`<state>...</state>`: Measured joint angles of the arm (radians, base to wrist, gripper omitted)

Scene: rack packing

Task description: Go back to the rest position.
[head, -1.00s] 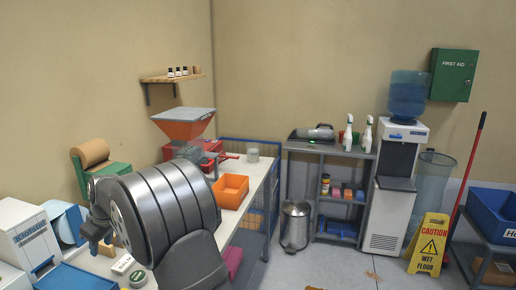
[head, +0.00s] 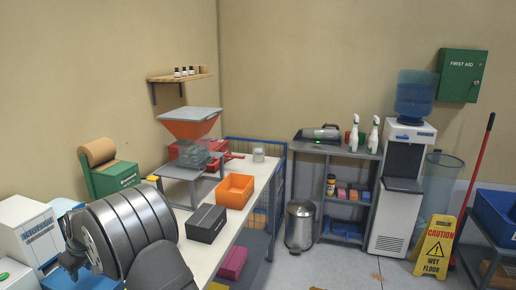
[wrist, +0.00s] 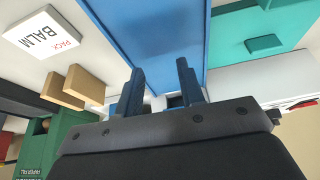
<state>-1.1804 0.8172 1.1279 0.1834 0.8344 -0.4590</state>
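My gripper (wrist: 160,88) shows in the wrist view with its two blue fingers apart and nothing between them. In the head view my dark grey arm fills the lower left, above the near part of the white worktable (head: 235,219). The gripper end shows only in small part there, at the arm's left side. In the wrist view a blue surface (wrist: 150,32) lies beyond the fingers, and a white card marked PACK BALM (wrist: 43,38) is at the upper left.
A black box (head: 206,223) and an orange bin (head: 236,190) stand on the table, right of my arm. A hopper machine (head: 190,128) stands behind them. A green dispenser (head: 115,177) is at the left. A yellow wet-floor sign (head: 434,247) stands on the floor at the right.

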